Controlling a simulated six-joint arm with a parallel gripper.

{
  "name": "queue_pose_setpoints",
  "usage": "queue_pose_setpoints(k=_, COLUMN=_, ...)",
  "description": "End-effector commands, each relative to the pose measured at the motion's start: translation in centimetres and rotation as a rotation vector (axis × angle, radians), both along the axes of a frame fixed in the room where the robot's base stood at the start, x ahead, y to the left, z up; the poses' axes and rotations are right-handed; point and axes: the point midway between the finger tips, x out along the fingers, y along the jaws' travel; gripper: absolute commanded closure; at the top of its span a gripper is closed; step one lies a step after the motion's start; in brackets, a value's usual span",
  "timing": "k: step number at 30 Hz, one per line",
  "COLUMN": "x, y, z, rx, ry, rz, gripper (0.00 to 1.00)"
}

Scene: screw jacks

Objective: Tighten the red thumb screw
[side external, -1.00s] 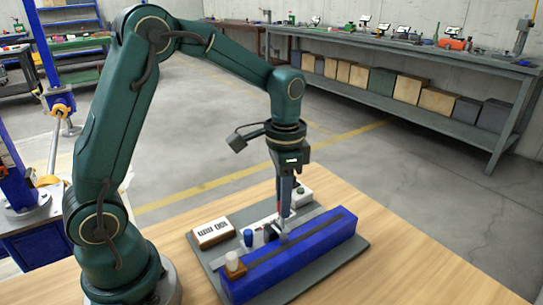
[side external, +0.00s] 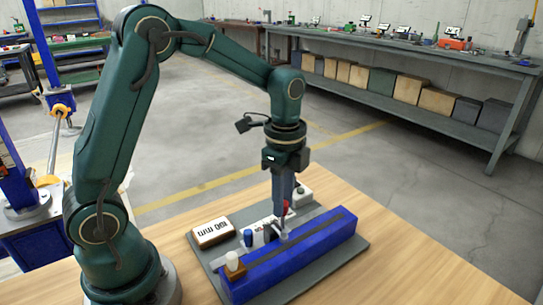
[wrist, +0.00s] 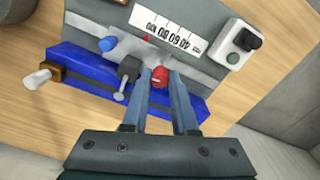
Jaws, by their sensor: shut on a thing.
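The red thumb screw (wrist: 159,77) sits between my fingertips in the wrist view. It also shows as a small red spot by the fingers in the side view (side external: 285,208). My gripper (wrist: 161,74) points down and is shut on the red screw, one finger on each side of it. In the side view my gripper (side external: 284,212) is over the fixture, by the long blue block (side external: 325,242). The fingers partly hide the screw and what lies beneath it.
A blue knob (wrist: 107,44) and a dark clamp with a grey lever (wrist: 127,72) stand left of my fingers. A white-handled part (wrist: 38,79) is at the block's end. A scale plate (wrist: 168,30) and a box with a black knob (wrist: 237,42) lie beyond. Bare wooden table (side external: 415,275) surrounds the grey baseplate.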

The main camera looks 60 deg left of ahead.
Motion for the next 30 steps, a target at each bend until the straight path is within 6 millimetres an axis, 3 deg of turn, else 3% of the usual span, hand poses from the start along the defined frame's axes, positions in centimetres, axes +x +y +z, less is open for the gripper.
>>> queue_pose_setpoints(k=22, x=0.20, y=0.12, z=0.09, rx=0.003, ry=-0.009, rz=-0.094, gripper=1.00)
queue_pose_setpoints(k=23, x=0.21, y=0.12, z=0.09, rx=0.003, ry=-0.009, rz=-0.094, gripper=0.70)
queue_pose_setpoints(k=25, x=0.20, y=0.12, z=0.09, rx=0.003, ry=-0.009, rz=-0.094, gripper=0.44)
queue_pose_setpoints(k=30, x=0.13, y=0.08, z=0.05, rx=0.002, ry=-0.006, rz=-0.094, gripper=0.44)
